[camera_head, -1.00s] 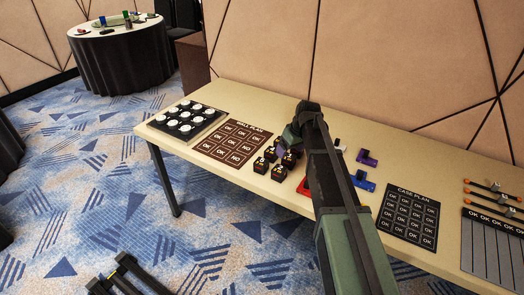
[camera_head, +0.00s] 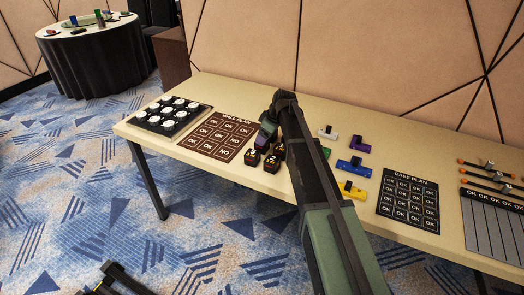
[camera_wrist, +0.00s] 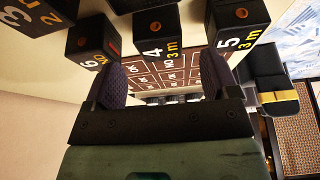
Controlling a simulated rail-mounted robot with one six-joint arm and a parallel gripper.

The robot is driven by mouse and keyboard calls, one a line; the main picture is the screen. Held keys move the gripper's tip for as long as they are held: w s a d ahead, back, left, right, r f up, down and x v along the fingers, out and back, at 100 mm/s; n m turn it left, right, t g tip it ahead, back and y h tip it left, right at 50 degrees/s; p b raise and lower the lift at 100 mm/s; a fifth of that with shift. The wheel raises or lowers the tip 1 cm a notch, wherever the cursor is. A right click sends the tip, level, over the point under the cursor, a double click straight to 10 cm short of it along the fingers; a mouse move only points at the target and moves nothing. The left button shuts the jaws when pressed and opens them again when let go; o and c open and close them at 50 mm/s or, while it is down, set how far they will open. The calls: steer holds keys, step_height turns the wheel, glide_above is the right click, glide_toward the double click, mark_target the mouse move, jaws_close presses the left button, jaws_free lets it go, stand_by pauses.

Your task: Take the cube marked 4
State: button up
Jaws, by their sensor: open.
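The cube marked 4 (camera_wrist: 157,36) is black with a white 4, yellow "3 m" and an orange dot on one face. In the wrist view it sits at upper centre, in line with the gap between my fingertips. My gripper (camera_wrist: 163,75) is open, one dark padded finger on each side of that gap. I cannot tell whether either finger touches the cube. In the head view my gripper (camera_head: 268,136) is over the group of black cubes (camera_head: 271,163); which one there is marked 4 is too small to tell.
Close on either side in the wrist view are a cube marked 6 (camera_wrist: 90,42) and a cube marked 5 (camera_wrist: 235,28). The table also holds the wall plan (camera_head: 220,136), a tray of white discs (camera_head: 150,122), coloured blocks (camera_head: 353,168) and the case plan (camera_head: 409,200).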

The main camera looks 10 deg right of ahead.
steer(key=b+x, duration=0.4)
steer(key=x, duration=0.1)
steer(key=shift+s+d+f, duration=0.1)
steer(key=shift+f, duration=0.05)
steer(key=shift+r, duration=0.25)
steer(key=c, duration=1)
steer(key=shift+c, duration=0.2)
steer(key=shift+r+p, duration=0.1)
steer(key=shift+p, duration=0.2)
step_height(320, 180, up, 20)
steer(key=p, duration=2)
